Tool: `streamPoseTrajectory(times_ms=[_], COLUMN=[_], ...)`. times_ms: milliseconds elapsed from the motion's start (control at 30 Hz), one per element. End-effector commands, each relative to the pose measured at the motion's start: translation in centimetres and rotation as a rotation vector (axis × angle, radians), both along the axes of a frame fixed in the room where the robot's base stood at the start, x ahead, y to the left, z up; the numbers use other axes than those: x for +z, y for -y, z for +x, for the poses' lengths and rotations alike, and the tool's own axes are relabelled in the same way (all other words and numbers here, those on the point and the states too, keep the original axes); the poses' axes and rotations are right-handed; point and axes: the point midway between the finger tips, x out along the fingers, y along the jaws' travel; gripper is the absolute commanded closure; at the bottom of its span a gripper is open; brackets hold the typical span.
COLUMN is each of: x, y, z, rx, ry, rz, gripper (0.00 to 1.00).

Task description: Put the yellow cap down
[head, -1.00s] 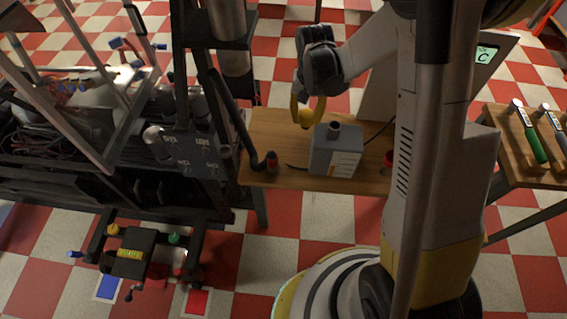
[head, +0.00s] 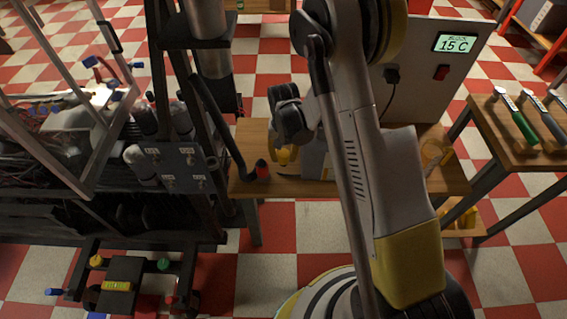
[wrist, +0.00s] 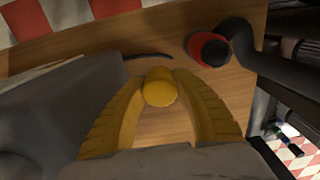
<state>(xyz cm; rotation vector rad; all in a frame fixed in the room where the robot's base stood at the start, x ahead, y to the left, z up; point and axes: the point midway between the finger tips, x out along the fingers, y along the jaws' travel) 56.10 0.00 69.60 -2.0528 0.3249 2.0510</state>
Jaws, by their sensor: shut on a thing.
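The yellow cap (wrist: 160,88) is held between the two yellow fingers of my gripper (wrist: 159,76) in the wrist view. In the head view the cap (head: 284,156) shows as a small yellow patch below my dark gripper body, above the wooden bench (head: 290,189). I cannot tell whether the cap touches the bench top. The fingers are mostly hidden in the head view.
A grey box (head: 314,160) stands close to the right of my gripper, partly behind my arm; it fills the left of the wrist view (wrist: 50,115). A black hose with a red end (head: 262,170) lies to the left. Bare wood shows between them.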

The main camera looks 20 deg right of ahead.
Motion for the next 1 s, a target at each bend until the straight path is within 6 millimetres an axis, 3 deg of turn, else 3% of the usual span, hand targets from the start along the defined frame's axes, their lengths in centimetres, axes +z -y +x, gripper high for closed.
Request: streamPoseTrajectory(times_ms=[133, 500, 533, 600, 867, 1000], x=[-2.8, -3.1, -3.1, -3.1, -3.1, -2.2], y=[0.0, 0.0, 0.0, 0.0, 0.0, 0.0], z=[0.0, 0.0, 0.0, 0.0, 0.0, 0.0], rx=[0.000, 0.000, 0.000, 0.000, 0.000, 0.000], ry=[0.000, 0.000, 0.000, 0.000, 0.000, 0.000], rz=[0.000, 0.000, 0.000, 0.000, 0.000, 0.000], gripper=[0.96, 0.96, 0.64, 0.47, 0.47, 0.47])
